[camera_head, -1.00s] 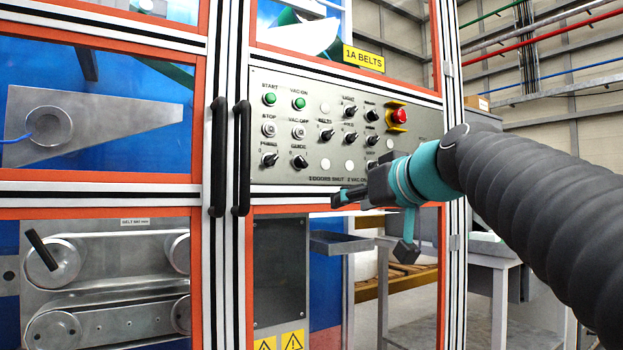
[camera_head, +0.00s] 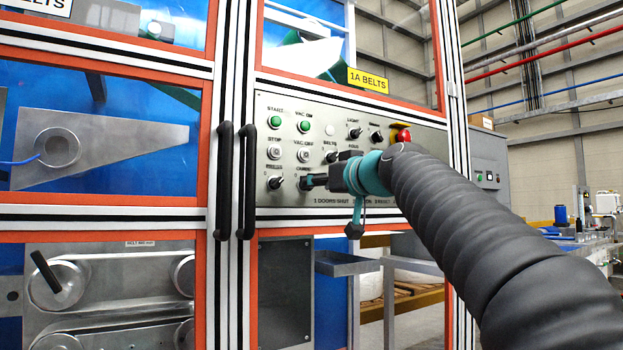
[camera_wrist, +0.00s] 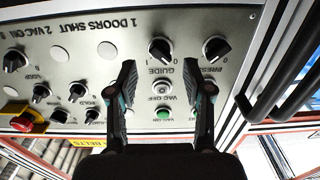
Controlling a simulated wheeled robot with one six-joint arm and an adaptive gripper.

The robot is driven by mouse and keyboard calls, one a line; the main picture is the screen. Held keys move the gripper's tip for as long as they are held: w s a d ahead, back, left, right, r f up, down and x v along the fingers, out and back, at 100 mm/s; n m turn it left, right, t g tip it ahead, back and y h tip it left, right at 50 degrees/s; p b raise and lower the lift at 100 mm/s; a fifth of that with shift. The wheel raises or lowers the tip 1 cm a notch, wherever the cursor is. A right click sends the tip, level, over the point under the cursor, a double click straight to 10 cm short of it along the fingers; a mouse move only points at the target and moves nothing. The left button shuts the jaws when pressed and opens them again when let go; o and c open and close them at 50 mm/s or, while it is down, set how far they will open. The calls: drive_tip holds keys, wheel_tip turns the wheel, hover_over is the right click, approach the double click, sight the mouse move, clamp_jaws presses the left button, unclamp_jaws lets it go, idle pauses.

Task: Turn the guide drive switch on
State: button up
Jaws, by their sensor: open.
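The guide drive switch (camera_wrist: 160,50) is a black rotary knob above the GUIDE label in the upside-down wrist view. It sits on the grey control panel (camera_head: 290,150). Its pointer seems to slant toward the 0 side, but it is small to read. My gripper (camera_wrist: 160,68) is open, its two fingers pointing at the panel, with the knob showing between the fingertips. I cannot tell whether they touch it. In the head view my gripper (camera_head: 310,181) is at the panel's lower row and largely hides the guide knob.
The similar PRESS knob (camera_head: 275,182) is close beside, near one fingertip in the wrist view. Green buttons (camera_head: 303,125) and more knobs sit above. Black door handles (camera_head: 247,180) stand out left of the panel.

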drive_tip(key=shift+p+x, duration=0.45)
drive_tip(key=shift+x, duration=1.55)
clamp_jaws()
